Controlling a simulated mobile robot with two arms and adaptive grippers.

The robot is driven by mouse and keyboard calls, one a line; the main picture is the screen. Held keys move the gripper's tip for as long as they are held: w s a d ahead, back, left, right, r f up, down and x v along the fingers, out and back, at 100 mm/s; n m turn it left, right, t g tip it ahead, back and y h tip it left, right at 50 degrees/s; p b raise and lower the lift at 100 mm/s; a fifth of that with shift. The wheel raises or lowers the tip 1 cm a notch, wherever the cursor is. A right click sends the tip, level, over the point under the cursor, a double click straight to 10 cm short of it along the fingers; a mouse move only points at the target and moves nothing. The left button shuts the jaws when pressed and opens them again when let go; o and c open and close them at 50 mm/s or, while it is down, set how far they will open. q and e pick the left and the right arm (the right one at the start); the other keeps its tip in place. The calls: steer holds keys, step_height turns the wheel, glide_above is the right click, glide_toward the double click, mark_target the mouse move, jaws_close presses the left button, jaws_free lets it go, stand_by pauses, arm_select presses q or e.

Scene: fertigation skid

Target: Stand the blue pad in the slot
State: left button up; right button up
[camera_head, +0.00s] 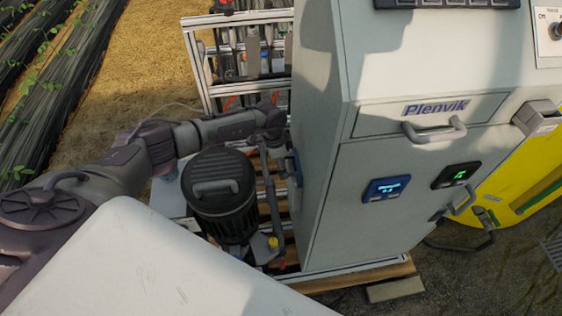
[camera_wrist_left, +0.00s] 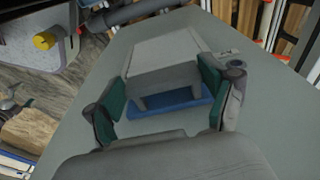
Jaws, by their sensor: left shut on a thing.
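The blue pad (camera_wrist_left: 200,110) shows in the left wrist view as a blue slab behind a grey block-like grip, against the cabinet's grey side wall. My left gripper (camera_wrist_left: 163,86) has its green-lined fingers on both sides of that grip and is shut on it. In the head view my left gripper (camera_head: 279,136) is at the cabinet's left side, and a small blue part (camera_head: 291,168) shows just below it. I cannot tell whether the pad touches the wall. I cannot make out the slot for certain. My right gripper is not in view.
The grey Plenvik cabinet (camera_head: 385,235) fills the middle right. A black lidded canister (camera_head: 220,205) stands close below my left forearm. A metal rack (camera_head: 245,15) stands behind, and a yellow unit (camera_head: 530,165) at the right. Open straw-coloured ground (camera_head: 150,45) lies at the upper left.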

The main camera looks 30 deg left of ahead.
arm_select(q)
steer(key=shift+f, duration=0.1)
steer(key=o, duration=1.7)
steer(key=r, duration=0.4)
steer(key=a+r, duration=0.1)
steer(key=r, duration=0.3)
steer(key=s+r, duration=0.1)
steer(key=r, duration=0.3)
steer(key=shift+a, duration=0.2)
steer(key=shift+s+f, duration=0.1)
